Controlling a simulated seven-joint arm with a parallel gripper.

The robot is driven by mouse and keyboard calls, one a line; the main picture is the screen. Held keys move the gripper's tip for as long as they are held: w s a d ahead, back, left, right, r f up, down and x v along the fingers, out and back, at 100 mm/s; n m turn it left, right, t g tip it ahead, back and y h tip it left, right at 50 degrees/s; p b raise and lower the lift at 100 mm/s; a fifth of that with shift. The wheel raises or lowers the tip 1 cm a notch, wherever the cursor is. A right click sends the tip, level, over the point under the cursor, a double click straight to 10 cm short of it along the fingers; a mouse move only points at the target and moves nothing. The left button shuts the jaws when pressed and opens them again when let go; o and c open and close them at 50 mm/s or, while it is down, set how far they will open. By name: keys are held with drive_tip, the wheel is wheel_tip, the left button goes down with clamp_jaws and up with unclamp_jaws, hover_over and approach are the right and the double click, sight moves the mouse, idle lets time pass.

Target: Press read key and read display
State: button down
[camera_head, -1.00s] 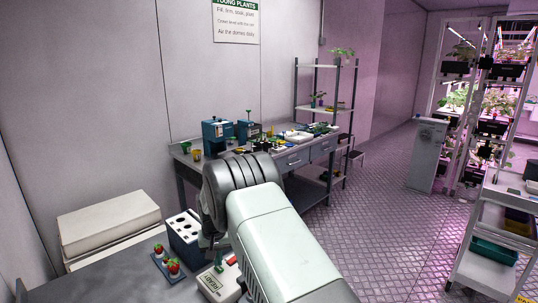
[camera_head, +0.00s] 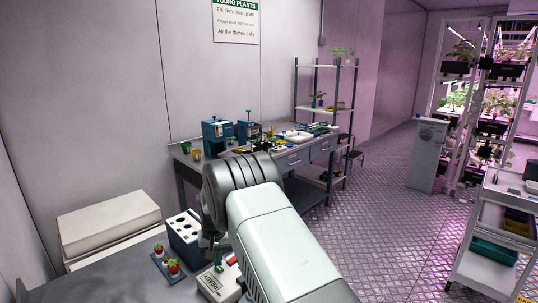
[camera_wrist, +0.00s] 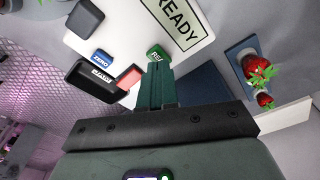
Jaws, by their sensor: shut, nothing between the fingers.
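The white meter (camera_head: 218,284) stands on the near bench; it fills the top of the wrist view (camera_wrist: 128,38). Its display (camera_wrist: 178,22) reads "READY" in black letters. The green read key (camera_wrist: 156,52) sits just below the display, with a blue ZERO key (camera_wrist: 102,60) to its left. My gripper (camera_wrist: 157,72) is shut and empty, its green fingertips at the lower edge of the read key and partly covering it. I cannot tell whether they touch it.
A small blue tray (camera_head: 163,265) with strawberries lies left of the meter. A blue block with round holes (camera_head: 184,234) stands behind it. In the wrist view a black part (camera_wrist: 98,80) and a red part (camera_wrist: 129,77) sit by the meter's edge. White boxes (camera_head: 108,218) are stacked behind.

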drive_tip(key=shift+f, duration=0.9)
idle(0.3)
wheel_tip(320, 180, up, 8)
idle(1.0)
drive_tip(key=s+d+r+t, duration=0.1)
drive_tip(key=s+d+r, duration=0.4)
drive_tip(key=r, duration=0.4)
drive_tip(key=s+d+r+m, duration=0.1)
drive_tip(key=s+d+r, duration=0.2)
drive_tip(key=d+r, duration=0.5)
drive_tip(key=s+d+r+t, duration=0.1)
drive_tip(key=s+d+r, duration=0.35)
drive_tip(key=r, duration=0.65)
drive_tip(key=s+d+r+t, duration=0.1)
drive_tip(key=s+d, duration=0.3)
drive_tip(key=s, duration=0.9)
drive_tip(key=s+d+r+m+t, duration=0.1)
drive_tip(key=s+d, duration=0.4)
drive_tip(key=s, duration=0.8)
drive_tip(key=shift+d+r+m, duration=0.2)
drive_tip(key=shift+r+m, duration=0.05)
drive_tip(key=shift+m, duration=0.05)
